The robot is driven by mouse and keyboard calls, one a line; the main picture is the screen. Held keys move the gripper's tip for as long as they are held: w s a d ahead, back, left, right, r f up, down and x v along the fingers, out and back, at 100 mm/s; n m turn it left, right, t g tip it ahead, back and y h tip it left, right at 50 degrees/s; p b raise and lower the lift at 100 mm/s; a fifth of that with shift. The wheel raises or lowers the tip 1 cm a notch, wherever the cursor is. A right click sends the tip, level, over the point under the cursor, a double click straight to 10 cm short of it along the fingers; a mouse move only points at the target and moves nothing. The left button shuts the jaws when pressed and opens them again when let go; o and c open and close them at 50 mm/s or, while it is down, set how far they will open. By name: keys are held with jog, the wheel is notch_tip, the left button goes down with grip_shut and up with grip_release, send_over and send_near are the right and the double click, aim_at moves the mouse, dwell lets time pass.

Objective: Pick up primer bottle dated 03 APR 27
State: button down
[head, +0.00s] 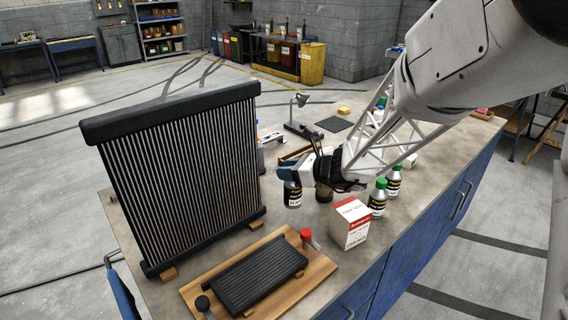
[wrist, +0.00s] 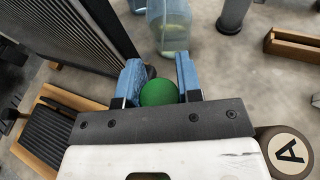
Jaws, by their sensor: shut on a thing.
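In the wrist view a green cap (wrist: 159,93) sits between the two blue fingers, and the gripper is shut on this bottle. The bottle looks upright, with its base at or close to the bench top. Its label date is too small to read. Two more green-capped bottles stand to the right, one nearer (head: 377,200) and one behind it (head: 394,182); their dates are also unreadable.
A tall finned radiator core (head: 180,170) stands left of the gripper. A brown jar (head: 323,193) is close on the right, and a red-and-white carton (head: 350,224) is in front. A wooden board (head: 317,268) holds a black ribbed part. A clear bottle (wrist: 170,30) stands near the fingers.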

aim_at(291, 186)
jog(key=shift+s+d+r, duration=0.1)
jog(key=shift+s+d, duration=0.15)
jog(key=shift+s, duration=0.5)
jog(key=shift+s+d+r, duration=0.1)
jog(key=shift+s+d, duration=0.15)
jog(key=shift+s, duration=0.5)
